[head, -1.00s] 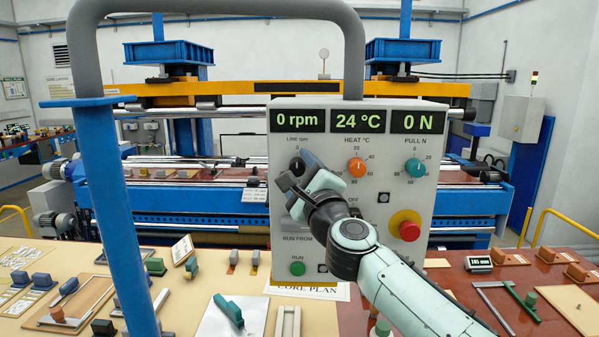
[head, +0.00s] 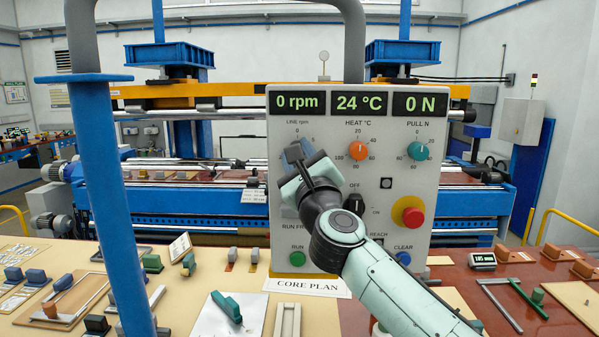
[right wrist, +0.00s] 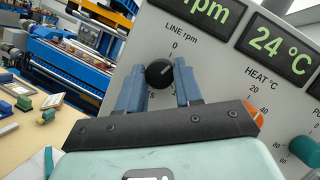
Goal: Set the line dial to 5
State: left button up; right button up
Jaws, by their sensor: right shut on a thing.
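The line dial (right wrist: 158,74) is a round black knob under the LINE rpm label on the grey control panel (head: 410,190). In the right wrist view the two blue fingers of my right gripper (right wrist: 160,80) stand on either side of the knob, shut on it. A 0 is printed above the knob, and a mark ending in 5 shows below it. The pointer's setting is hard to read. In the head view my right gripper (head: 298,153) hides the dial. The line display (head: 297,103) reads 0 rpm. My left gripper is not in view.
The orange heat dial (head: 358,151) is right of the line dial, close to my gripper in the wrist view. The teal pull dial (head: 418,151), black OFF knob (head: 353,200) and red stop button (head: 408,212) share the panel. A blue post (head: 117,200) stands left.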

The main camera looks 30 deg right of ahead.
pick_arm(q)
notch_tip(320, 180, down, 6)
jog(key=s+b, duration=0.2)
jog(key=b, duration=0.2)
jog(key=shift+b, duration=0.4)
pick_arm(e)
jog(key=shift+a+m+g+h, duration=0.1)
jog(key=shift+m+g+h, duration=0.1)
jog(key=shift+m+h, duration=1.25)
jog(key=shift+a+m+g+h, duration=0.15)
jog(key=shift+m+h, duration=0.45)
jog(key=shift+m, duration=1.7)
jog(key=shift+d+m+g+h, duration=0.1)
jog(key=shift+m+g+h, duration=0.15)
jog(key=shift+m+h, duration=1.2)
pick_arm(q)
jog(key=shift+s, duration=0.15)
pick_arm(e)
jog(key=shift+r+m, duration=0.1)
jog(key=shift+m, duration=0.6)
jog(key=o, duration=1)
jog(key=shift+w, duration=0.1)
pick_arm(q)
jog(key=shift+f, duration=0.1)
pick_arm(e)
jog(key=shift+o, duration=0.2)
